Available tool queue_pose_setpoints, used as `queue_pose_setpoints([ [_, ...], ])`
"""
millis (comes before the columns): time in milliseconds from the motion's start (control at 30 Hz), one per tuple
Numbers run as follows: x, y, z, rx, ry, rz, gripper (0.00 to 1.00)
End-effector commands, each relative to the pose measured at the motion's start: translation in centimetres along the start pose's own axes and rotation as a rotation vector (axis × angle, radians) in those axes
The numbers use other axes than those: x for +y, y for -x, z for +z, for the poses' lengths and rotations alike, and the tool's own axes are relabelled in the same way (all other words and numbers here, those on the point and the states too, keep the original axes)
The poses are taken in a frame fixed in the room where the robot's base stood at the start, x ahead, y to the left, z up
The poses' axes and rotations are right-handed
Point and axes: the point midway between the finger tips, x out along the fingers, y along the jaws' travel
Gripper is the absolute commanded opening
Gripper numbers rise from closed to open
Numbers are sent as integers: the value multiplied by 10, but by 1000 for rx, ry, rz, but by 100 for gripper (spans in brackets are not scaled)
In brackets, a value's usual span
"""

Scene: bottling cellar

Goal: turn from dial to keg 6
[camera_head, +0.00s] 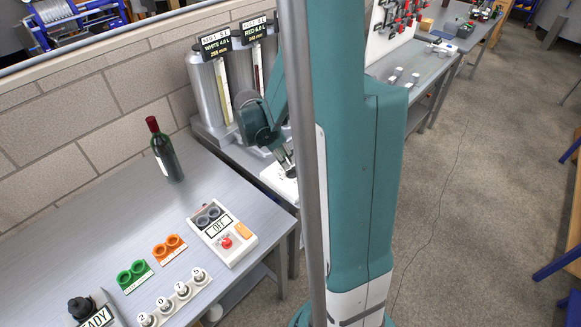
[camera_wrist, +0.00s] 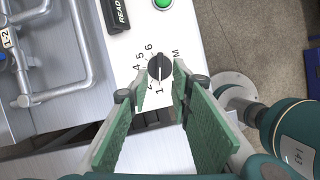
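A round black dial (camera_wrist: 159,67) sits on a white panel (camera_wrist: 133,44) in the wrist view. Printed numbers run round its left side up to 6 at the upper left, with 1 below and M at the right. A pale pointer line on the dial seems to face down, near 1. My gripper (camera_wrist: 160,90) has its two green-padded fingers spread wide, with the dial seen between and just beyond the tips. No contact shows. In the head view my gripper (camera_head: 287,163) hangs over the white panel (camera_head: 277,182), partly behind my own arm; the dial is not clear there.
A READY display (camera_wrist: 118,14) and a green button (camera_wrist: 162,4) share the panel. Metal pipes (camera_wrist: 45,60) lie left of it. Silver tanks (camera_head: 209,88) stand behind my gripper in the head view. A wine bottle (camera_head: 165,152) and a control box (camera_head: 222,234) stand on the left table.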

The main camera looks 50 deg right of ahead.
Motion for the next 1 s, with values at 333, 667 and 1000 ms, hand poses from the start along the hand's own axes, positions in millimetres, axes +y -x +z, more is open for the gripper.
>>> queue_pose_setpoints([
  [333, 0, -35, 0, 0, -1, 0, 22],
  [667, 0, -61, 0, 0, -1, 0, 22],
  [1000, 0, -66, 0, 0, 0, 0, 22],
])
